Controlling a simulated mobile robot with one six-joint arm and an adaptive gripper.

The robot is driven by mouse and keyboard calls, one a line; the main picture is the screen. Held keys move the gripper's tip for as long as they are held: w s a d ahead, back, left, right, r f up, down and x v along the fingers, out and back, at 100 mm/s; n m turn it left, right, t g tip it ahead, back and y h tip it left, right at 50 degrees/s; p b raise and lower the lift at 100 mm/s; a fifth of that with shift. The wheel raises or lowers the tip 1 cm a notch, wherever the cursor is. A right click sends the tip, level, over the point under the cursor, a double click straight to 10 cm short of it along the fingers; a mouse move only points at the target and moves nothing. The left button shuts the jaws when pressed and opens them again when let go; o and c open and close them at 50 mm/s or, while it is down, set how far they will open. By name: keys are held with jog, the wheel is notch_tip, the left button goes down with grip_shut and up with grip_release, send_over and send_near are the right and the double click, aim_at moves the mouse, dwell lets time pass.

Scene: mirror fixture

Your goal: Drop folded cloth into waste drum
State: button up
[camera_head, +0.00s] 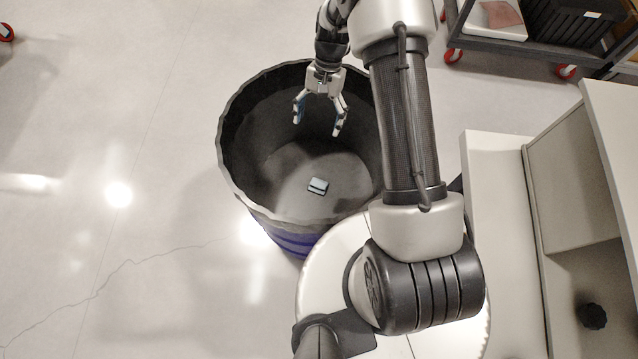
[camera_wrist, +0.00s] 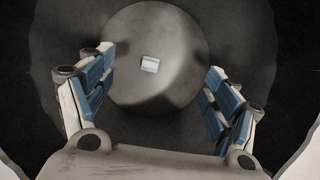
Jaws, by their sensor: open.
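The waste drum (camera_head: 235,165) is a large dark open bin with a blue band low on its outside, standing on the floor. The folded cloth (camera_head: 318,186) is a small pale blue-white block with a dark edge, inside the drum on its grey bottom. It also shows in the wrist view (camera_wrist: 149,64), lying on the round drum floor. My gripper (camera_head: 317,131) is over the drum's opening, pointing down, with its fingers spread and nothing between them. In the wrist view the gripper (camera_wrist: 160,100) has its blue pads wide apart, with the cloth well below them.
A dark cart (camera_head: 490,47) with red casters stands at the top right, holding a white tray and a black crate. A pale cabinet (camera_head: 560,190) stands at the right.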

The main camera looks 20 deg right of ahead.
jog(key=v, duration=1.2)
jog(key=shift+w, duration=0.1)
jog(key=s+a+r+n+t+h, duration=0.1)
jog(key=s+r+n+t, duration=0.1)
jog(key=s+r, duration=0.6)
jog(key=s+a+r+n+t+h, duration=0.1)
jog(key=s+r+n+t, duration=0.15)
jog(key=r, duration=0.85)
jog(key=s+a+r+n+t, duration=0.1)
jog(key=s+r+n+t, duration=0.1)
jog(key=s, duration=1.4)
jog(key=shift+s+n+t+h, duration=0.4)
jog(key=shift+n+t, duration=0.05)
jog(key=shift+t, duration=0.3)
